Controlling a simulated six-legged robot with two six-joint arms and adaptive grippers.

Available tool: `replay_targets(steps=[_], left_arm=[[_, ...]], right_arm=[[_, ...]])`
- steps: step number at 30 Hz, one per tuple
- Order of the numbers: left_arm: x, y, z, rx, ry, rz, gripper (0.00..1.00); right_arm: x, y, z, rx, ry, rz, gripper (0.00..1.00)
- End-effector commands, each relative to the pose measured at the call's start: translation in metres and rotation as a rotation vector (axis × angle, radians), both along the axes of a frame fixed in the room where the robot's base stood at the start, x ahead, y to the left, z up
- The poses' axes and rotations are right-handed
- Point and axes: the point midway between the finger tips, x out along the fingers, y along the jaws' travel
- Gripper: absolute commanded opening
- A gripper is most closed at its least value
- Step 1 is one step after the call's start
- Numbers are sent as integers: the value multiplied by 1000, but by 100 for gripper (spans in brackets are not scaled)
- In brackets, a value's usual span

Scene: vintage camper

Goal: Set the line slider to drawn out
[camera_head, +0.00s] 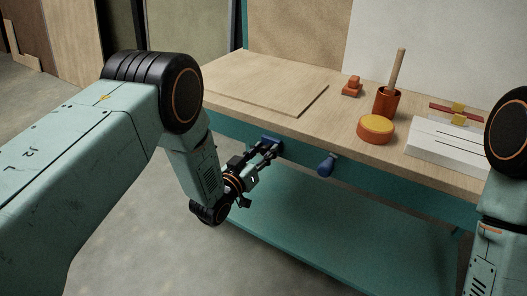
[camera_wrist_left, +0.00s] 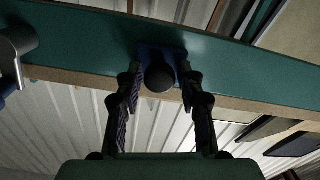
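A blue fitting (camera_head: 270,140) sits on the teal front edge of the workbench; it may be the line slider, but I cannot be sure. In the left wrist view a dark round knob (camera_wrist_left: 159,78) stands out from this blue fitting (camera_wrist_left: 176,54). My left gripper (camera_head: 266,152) is at the fitting. In the left wrist view my left gripper (camera_wrist_left: 162,82) is open, with one finger on each side of the knob and small gaps showing. The knob's shaft is hidden behind its end. My right gripper is out of view; only part of the right arm shows.
A second blue knob (camera_head: 327,165) sticks out of the bench front to the right. On the bench top (camera_head: 235,71) are a board, an orange block (camera_head: 352,86), an orange cup (camera_head: 386,103) with a stick, a yellow-topped round pad (camera_head: 376,129) and a white slotted block (camera_head: 450,142). A teal lower shelf (camera_head: 300,225) lies beneath.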

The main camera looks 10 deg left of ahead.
Motion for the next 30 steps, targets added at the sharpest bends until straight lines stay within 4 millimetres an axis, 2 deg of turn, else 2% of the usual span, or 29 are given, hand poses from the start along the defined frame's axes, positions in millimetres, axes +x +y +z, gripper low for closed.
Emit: replay_targets(steps=[4,12,16,20,30], left_arm=[[0,0,0,0,0,0,52],[-1,-1,0,0,0,0,52],[-8,2,-1,0,3,2,52],[-26,9,0,-1,4,1,52],[-88,32,0,-1,3,3,52]], right_arm=[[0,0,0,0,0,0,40],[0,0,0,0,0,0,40],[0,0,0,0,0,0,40],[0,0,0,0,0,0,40],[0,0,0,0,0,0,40]])
